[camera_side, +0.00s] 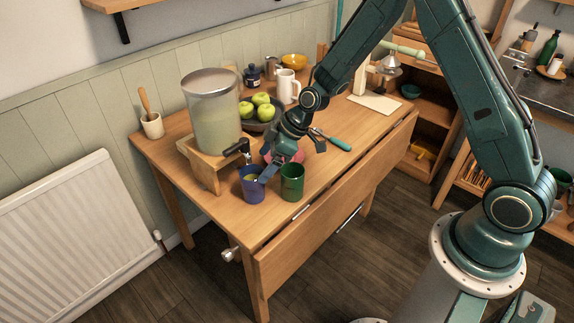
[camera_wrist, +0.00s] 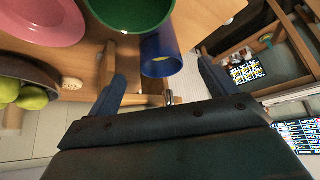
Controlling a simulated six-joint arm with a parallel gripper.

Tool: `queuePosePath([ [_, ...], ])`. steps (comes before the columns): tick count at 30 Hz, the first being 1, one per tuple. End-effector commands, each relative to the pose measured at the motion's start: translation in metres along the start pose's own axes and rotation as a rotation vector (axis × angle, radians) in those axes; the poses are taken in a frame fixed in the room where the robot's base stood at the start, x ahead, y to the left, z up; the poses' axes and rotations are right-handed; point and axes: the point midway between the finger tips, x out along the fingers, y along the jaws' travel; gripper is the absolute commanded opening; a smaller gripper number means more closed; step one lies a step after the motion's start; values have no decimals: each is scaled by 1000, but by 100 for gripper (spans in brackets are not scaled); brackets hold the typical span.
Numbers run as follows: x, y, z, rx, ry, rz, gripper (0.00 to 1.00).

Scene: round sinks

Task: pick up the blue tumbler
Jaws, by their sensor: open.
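The blue tumbler (camera_side: 253,188) stands upright near the table's front left corner, with something pale yellowish inside its mouth. The green tumbler (camera_side: 292,184) stands close to its right. My gripper (camera_side: 271,169) is low above the table at the tumblers, and part of it overlaps the blue tumbler's rim in the side view. In the wrist view my gripper (camera_wrist: 161,70) is open and empty, with a dark finger on each side. The blue tumbler (camera_wrist: 160,54) shows ahead between the fingers, and the green tumbler (camera_wrist: 132,14) is just left of it. I cannot tell whether a finger touches the blue tumbler.
A drink dispenser (camera_side: 213,112) on a wooden stand (camera_side: 204,165) is left of my gripper, its dark tap near the blue tumbler. A pink plate (camera_wrist: 45,18) lies behind the tumblers. A bowl of green apples (camera_wrist: 22,94) and a teal-handled utensil (camera_side: 338,143) are near.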

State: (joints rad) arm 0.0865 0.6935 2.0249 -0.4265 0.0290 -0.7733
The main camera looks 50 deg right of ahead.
Motion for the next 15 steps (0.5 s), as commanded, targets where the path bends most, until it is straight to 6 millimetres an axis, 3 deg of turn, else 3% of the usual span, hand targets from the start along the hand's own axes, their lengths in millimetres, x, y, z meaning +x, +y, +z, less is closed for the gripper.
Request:
queuePosePath([
  [9,4,0,0,-1,0,0,85],
  [15,19,-1,0,0,-1,-2,85],
])
